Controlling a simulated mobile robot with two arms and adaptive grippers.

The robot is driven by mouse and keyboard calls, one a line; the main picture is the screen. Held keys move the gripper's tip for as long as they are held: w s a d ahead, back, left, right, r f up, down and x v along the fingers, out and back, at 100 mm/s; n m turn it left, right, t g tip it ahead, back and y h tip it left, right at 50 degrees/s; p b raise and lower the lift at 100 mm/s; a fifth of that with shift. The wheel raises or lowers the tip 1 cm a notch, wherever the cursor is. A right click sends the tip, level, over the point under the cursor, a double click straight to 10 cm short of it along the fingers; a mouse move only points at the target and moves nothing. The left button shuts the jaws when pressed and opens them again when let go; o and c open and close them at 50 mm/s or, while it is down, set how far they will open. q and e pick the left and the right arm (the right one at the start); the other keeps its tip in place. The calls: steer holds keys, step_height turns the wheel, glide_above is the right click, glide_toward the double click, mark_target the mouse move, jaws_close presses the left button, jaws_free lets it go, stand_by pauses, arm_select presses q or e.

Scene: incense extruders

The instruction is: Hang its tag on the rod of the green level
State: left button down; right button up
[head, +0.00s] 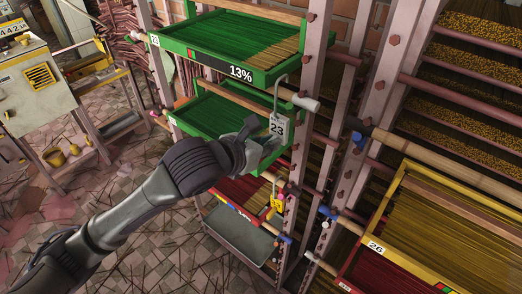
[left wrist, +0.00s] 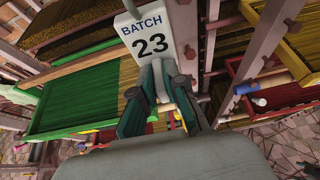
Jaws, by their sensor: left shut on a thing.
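My left gripper (head: 262,147) is shut on a white tag (head: 277,127) marked 23, with a grey wire hook (head: 278,92) rising from it. In the left wrist view the fingers (left wrist: 160,82) grip the lower part of the tag (left wrist: 152,36), which reads BATCH 23. A green tray (head: 194,118) sits behind the gripper, below another green tray (head: 262,79) with a 13% display. A rod with a white end (head: 303,102) juts out beside the hook. I cannot tell whether the hook is over this rod or only in front of it. My right gripper is not in view.
A yellow tag (head: 277,204) hangs on a lower rod. Rack uprights (head: 312,60) stand close to the held tag. At right are a yellow tray (head: 420,262) marked 26 and rods with blue ends. A machine (head: 38,85) stands at far left; the tiled floor (head: 130,185) is littered with sticks.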

arm_select(q)
steer(key=shift+w+d+f, duration=0.2)
steer(key=shift+w+d, duration=0.2)
steer(key=shift+w, duration=0.1)
steer(key=shift+a+f+b, duration=0.1)
steer(key=shift+f+b, duration=0.6)
steer(key=shift+f, duration=0.3)
steer(key=c, duration=0.8)
jaws_free()
steer(key=shift+s, duration=0.1)
steer(key=s+a+p, duration=0.1)
steer(key=s+a, duration=0.4)
steer(key=s, duration=0.2)
steer(key=shift+s+a+p, duration=0.15)
steer(key=shift+p, duration=0.15)
